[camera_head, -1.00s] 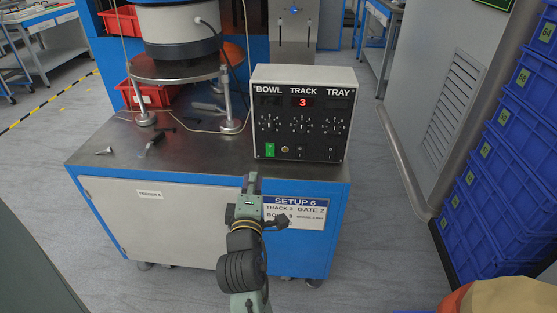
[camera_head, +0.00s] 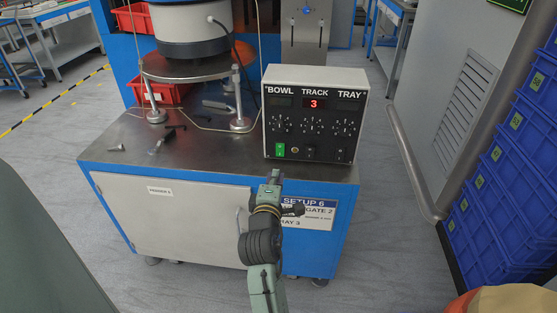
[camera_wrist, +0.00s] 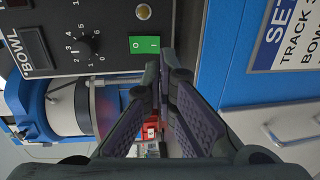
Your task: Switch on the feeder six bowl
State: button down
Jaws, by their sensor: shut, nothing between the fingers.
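The control box (camera_head: 315,82) stands on the feeder cabinet, with columns marked BOWL, TRACK and TRAY. The TRACK display (camera_head: 313,104) shows a red 3, while the BOWL display (camera_head: 280,103) is dark. The green rocker switch (camera_head: 280,150) sits at the bottom of the BOWL column. It also shows in the wrist view (camera_wrist: 145,44), marked O and I, with the BOWL dial (camera_wrist: 88,44) beside it. My gripper (camera_head: 275,174) is shut and empty, just below the green switch in the head view. In the wrist view its fingertips (camera_wrist: 166,56) appear close beside the switch; contact cannot be told.
The bowl feeder (camera_head: 190,30) stands on a round metal plate at the back left of the cabinet top (camera_head: 105,148). Small loose tools (camera_head: 163,140) lie in front of it. A SETUP 6 sign (camera_head: 308,212) is on the cabinet front. Blue crates (camera_head: 500,165) stack at the right.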

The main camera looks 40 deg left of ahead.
aim_at(281, 157)
jog(key=p+x, duration=0.1)
jog(key=x, duration=0.6)
jog(key=shift+w+a, duration=0.15)
jog(key=shift+w, duration=0.1)
jog(key=shift+f, duration=0.1)
jog(key=shift+w+a+f+t+b, duration=0.15)
jog(key=shift+w+f+t+b, duration=0.25)
jog(key=shift+b, duration=0.8)
jog(key=shift+s+r, duration=0.1)
jog(key=shift+r, duration=0.25)
jog(key=shift+y, duration=0.3)
